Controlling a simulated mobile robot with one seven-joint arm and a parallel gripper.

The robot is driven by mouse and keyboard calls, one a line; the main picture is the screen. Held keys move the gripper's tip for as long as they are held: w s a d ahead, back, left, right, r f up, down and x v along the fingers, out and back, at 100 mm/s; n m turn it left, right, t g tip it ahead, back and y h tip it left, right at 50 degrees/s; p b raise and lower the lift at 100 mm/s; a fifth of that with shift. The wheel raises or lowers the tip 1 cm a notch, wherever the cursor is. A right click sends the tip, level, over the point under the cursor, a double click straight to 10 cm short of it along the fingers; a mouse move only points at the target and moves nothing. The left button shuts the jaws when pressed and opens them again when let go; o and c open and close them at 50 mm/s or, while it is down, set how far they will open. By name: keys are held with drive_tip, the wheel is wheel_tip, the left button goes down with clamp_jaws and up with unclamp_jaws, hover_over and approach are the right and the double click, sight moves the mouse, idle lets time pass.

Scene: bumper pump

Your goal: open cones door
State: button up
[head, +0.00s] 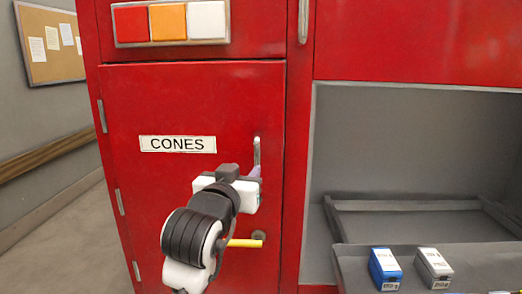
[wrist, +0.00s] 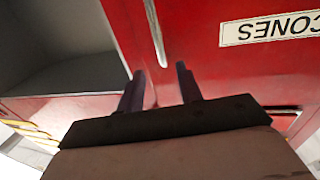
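The red door labelled CONES (head: 180,100) is closed, with hinges along its left edge in the head view. Its upright silver handle (head: 257,150) is near the right edge; the arm hides the handle's lower part there. My gripper (head: 254,173) is in front of the door at the handle's lower end. In the wrist view, my gripper (wrist: 160,72) is open, with two dark fingers apart. The handle (wrist: 154,30) points down toward the gap between the fingertips. I cannot tell whether the fingers touch it. The CONES label (wrist: 270,28) shows at upper right.
An open grey compartment (head: 400,140) is right of the door, with a blue box (head: 384,268) and a white-grey box (head: 433,267) in its tray. Another handle (head: 303,20) is above right. A wall rail (head: 45,155) runs at left, with free floor (head: 70,230) beside the door.

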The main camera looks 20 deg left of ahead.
sight(256, 155)
drive_tip(key=w+p, duration=0.1)
drive_tip(key=w, duration=0.2)
drive_tip(key=w+p, duration=0.1)
drive_tip(key=w, duration=0.3)
drive_tip(key=w+a, duration=0.1)
drive_tip(key=w, duration=0.3)
drive_tip(key=shift+w+p, duration=0.2)
drive_tip(key=shift+p, duration=0.2)
drive_tip(key=shift+c, duration=0.5)
clamp_jaws()
